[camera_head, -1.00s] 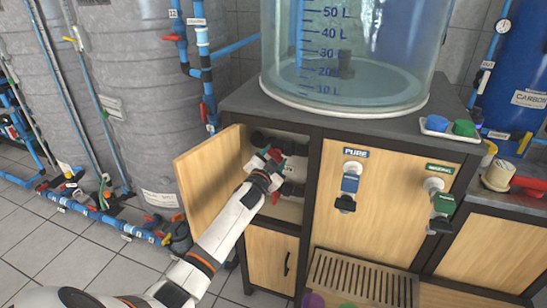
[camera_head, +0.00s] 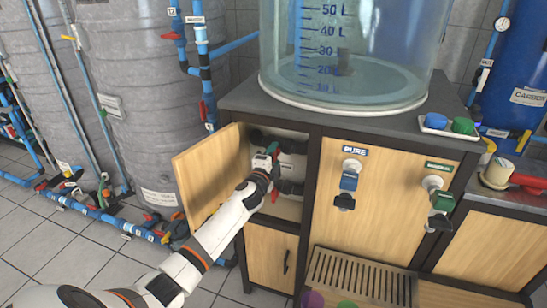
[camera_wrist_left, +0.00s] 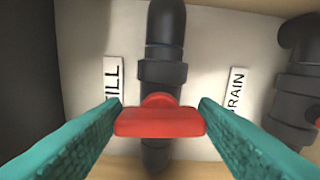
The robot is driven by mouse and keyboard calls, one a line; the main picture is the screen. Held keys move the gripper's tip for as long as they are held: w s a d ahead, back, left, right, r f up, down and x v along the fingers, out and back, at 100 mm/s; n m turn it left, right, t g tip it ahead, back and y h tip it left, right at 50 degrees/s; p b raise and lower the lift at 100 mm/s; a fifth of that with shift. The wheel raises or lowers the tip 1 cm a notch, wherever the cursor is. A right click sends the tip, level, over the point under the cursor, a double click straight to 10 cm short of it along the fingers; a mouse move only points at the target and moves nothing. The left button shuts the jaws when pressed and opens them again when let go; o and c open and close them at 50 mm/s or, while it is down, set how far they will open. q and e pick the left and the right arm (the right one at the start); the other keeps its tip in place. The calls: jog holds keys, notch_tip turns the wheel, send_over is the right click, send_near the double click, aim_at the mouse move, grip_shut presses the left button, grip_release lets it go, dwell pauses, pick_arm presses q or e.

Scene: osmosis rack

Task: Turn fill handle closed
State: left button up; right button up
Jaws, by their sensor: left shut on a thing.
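The red fill handle (camera_wrist_left: 160,122) sits on a dark vertical pipe (camera_wrist_left: 165,40) in the left wrist view. Its bar lies crosswise to the pipe. A partly covered label ending in "ILL" (camera_wrist_left: 114,80) is to its left. My left gripper (camera_head: 268,158) reaches into the open cabinet in the head view. In the left wrist view its two teal fingers are at both ends of the red bar, shut on it. The head view mostly hides the handle behind the gripper. My right gripper is not in view.
The cabinet's wooden door (camera_head: 208,178) stands open to the left of my forearm. A second dark pipe (camera_wrist_left: 297,100) is on the right, near a partly covered label ending in "RAIN" (camera_wrist_left: 236,95). A clear tank (camera_head: 350,60) stands on the counter above.

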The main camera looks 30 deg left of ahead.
pick_arm(q)
jog(key=shift+f+m, duration=0.1)
jog(key=shift+m, duration=0.4)
jog(key=o, duration=1)
jog(key=v, duration=1.2)
jog(key=shift+s, duration=0.1)
jog(key=shift+f, duration=0.1)
